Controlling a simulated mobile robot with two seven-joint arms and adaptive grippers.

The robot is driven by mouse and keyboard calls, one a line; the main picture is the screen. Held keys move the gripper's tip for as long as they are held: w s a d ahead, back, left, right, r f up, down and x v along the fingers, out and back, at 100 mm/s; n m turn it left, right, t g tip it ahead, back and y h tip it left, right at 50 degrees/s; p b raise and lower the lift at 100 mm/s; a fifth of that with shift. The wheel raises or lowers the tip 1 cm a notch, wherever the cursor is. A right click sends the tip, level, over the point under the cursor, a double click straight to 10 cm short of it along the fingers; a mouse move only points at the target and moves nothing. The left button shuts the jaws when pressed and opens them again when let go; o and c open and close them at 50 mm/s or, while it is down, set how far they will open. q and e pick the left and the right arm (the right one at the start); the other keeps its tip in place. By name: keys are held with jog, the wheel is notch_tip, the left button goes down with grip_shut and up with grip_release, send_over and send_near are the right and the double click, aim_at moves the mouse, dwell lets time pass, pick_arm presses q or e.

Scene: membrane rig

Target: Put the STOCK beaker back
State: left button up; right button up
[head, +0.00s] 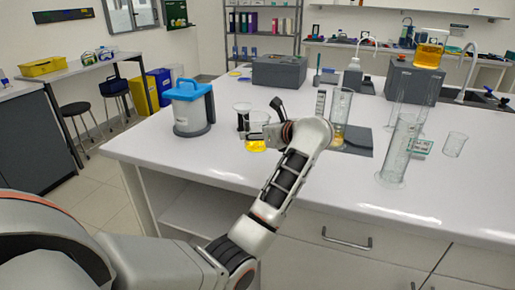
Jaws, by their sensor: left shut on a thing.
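My left gripper (263,131) is at the middle of the white bench, its arm reaching in from the left. It is shut on a small glass beaker with yellow liquid (257,146), low over or on the bench top; I cannot tell whether it touches. The gripper hides part of the beaker. Another beaker with amber liquid (430,53) stands on a grey box (411,84) at the back right. No STOCK label is readable on either beaker. My right gripper is out of view.
A white container with a blue lid (191,108) stands left of the gripper. A tall cylinder (341,112) stands by a dark mat (357,143). A large cylinder (399,150) and an empty beaker (454,145) are right. The front bench is clear.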

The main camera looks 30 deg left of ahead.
aim_at(257, 146)
pick_arm(q)
notch_tip(257, 146, down, 5)
jog(key=shift+r, duration=0.1)
jog(key=shift+f, duration=0.25)
jog(key=shift+f+b, duration=0.15)
jog(key=shift+b, duration=0.15)
jog(key=o, duration=1.4)
